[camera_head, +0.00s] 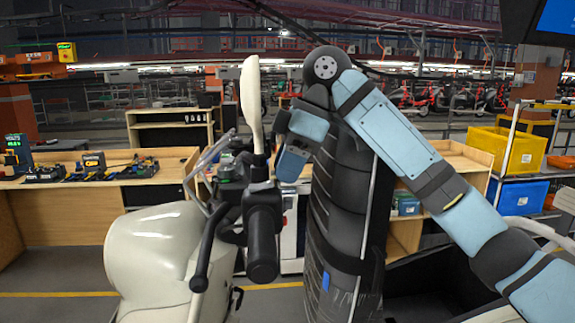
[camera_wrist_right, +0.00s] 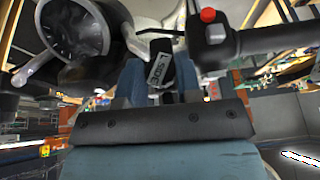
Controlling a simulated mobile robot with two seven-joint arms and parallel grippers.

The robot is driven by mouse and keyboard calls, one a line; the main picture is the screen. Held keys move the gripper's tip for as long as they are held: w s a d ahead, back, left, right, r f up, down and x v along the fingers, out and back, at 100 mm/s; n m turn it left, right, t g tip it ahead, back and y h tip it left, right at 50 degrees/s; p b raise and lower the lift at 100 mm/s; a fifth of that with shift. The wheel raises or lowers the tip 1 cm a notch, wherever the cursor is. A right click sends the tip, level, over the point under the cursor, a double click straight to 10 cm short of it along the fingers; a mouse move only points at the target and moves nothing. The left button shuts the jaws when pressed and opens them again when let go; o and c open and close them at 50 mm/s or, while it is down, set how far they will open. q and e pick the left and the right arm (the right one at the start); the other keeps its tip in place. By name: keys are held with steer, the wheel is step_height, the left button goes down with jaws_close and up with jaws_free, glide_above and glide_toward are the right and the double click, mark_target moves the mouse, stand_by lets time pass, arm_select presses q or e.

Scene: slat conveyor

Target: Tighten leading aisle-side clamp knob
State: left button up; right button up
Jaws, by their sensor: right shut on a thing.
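A small black clamp knob (camera_wrist_right: 160,68) with a grey label, its letters partly legible, shows in the right wrist view. My right gripper (camera_wrist_right: 158,85) has its two blue fingers on either side of the knob and is shut on it. In the head view my right gripper (camera_head: 284,176) points down just behind the scooter's handlebar. The knob cannot be made out there. The cream scooter (camera_head: 155,255) stands at the front left. My left gripper is in no view.
The black handlebar grip (camera_head: 263,240), brake lever (camera_head: 206,245) and cream mirror (camera_head: 252,105) crowd the gripper. A switch housing with a red button (camera_wrist_right: 208,16) and a round dial (camera_wrist_right: 75,28) flank it. A wooden workbench (camera_head: 75,205) stands behind; yellow (camera_head: 505,150) and blue (camera_head: 520,198) bins are at right.

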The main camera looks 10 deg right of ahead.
steer(key=shift+s+f+n+t+b, duration=0.1)
steer(key=shift+n+t+b, duration=0.1)
steer(key=shift+t, duration=0.65)
steer(key=shift+s+r+n+t+b, duration=0.1)
steer(key=shift+n+t, duration=0.1)
steer(key=shift+t, duration=0.6)
steer(key=shift+s+f+n+t+b, duration=0.1)
steer(key=shift+n+t, duration=0.1)
steer(key=shift+t, duration=0.65)
steer(key=o, duration=0.8)
steer(key=shift+o, duration=0.7)
steer(key=shift+f, duration=0.1)
